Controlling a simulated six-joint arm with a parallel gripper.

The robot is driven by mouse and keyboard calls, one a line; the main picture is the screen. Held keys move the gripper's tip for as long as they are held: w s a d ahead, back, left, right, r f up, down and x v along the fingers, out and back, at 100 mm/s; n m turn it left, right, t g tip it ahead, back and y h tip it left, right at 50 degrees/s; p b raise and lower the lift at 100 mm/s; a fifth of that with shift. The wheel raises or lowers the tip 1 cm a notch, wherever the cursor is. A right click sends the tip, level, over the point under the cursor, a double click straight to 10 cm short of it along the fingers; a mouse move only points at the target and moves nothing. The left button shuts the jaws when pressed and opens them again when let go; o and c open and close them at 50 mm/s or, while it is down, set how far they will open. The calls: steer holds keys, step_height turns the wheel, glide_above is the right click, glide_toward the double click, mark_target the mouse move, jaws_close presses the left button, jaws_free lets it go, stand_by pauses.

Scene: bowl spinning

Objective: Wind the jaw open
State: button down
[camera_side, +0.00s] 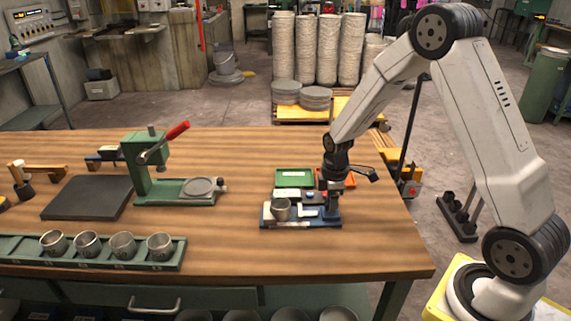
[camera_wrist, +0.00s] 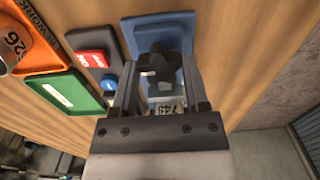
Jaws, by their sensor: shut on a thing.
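A small blue clamping fixture (camera_side: 291,224) stands near the right end of the bench, with a grey metal cup (camera_side: 281,210) at its left part and a light metal jaw piece (camera_side: 308,211) beside the cup. My gripper (camera_side: 334,190) points down at the fixture's right end. In the wrist view, my gripper (camera_wrist: 158,70) is shut around a dark lobed knob (camera_wrist: 158,62) on the blue base (camera_wrist: 155,26). The knob's lower part is hidden between the fingers. The wrist view does not show the jaw clearly, so its gap cannot be told.
A green tray (camera_side: 294,178) and an orange tray (camera_side: 345,179) lie behind the fixture. A green lever press (camera_side: 142,170) and a rack of several cups (camera_side: 60,262) stand left. Bench between is clear.

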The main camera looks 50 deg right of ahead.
steer(key=shift+c, duration=0.4)
jaws_free()
steer(key=shift+r, duration=3.9)
steer(key=shift+a, duration=0.1)
